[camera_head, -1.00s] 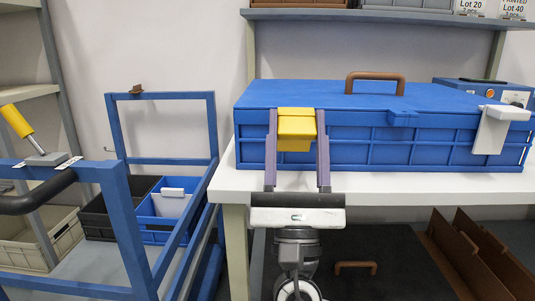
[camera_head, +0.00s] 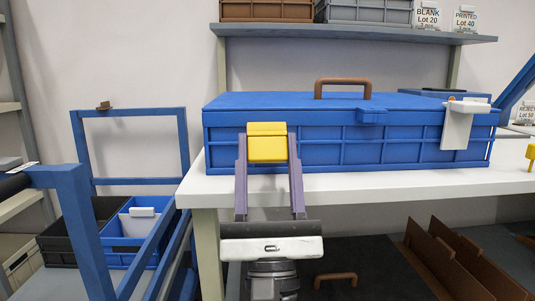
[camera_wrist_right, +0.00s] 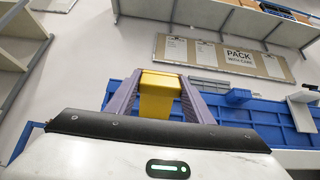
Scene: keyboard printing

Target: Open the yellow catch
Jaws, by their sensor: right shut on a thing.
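The yellow catch (camera_head: 267,147) sits at the front left of the blue box (camera_head: 400,157), near the upper edge of its front wall. It shows between the fingers in the right wrist view (camera_wrist_right: 159,95). My right gripper (camera_head: 268,150) comes up from below and is shut on the catch, one purple-grey finger on each side. The blue lid (camera_head: 250,102), with a brown handle (camera_head: 343,82), lies flat on the box. A white catch (camera_head: 459,127) is at the front right. I cannot tell how far the yellow catch is turned. My left gripper is not in view.
The box stands on a white table (camera_head: 330,185). A shelf (camera_head: 400,42) with crates hangs above. A blue-framed cart (camera_head: 186,155) with bins stands left. Brown dividers (camera_head: 440,250) are under the table. A small yellow thing (camera_head: 530,153) is at the right edge.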

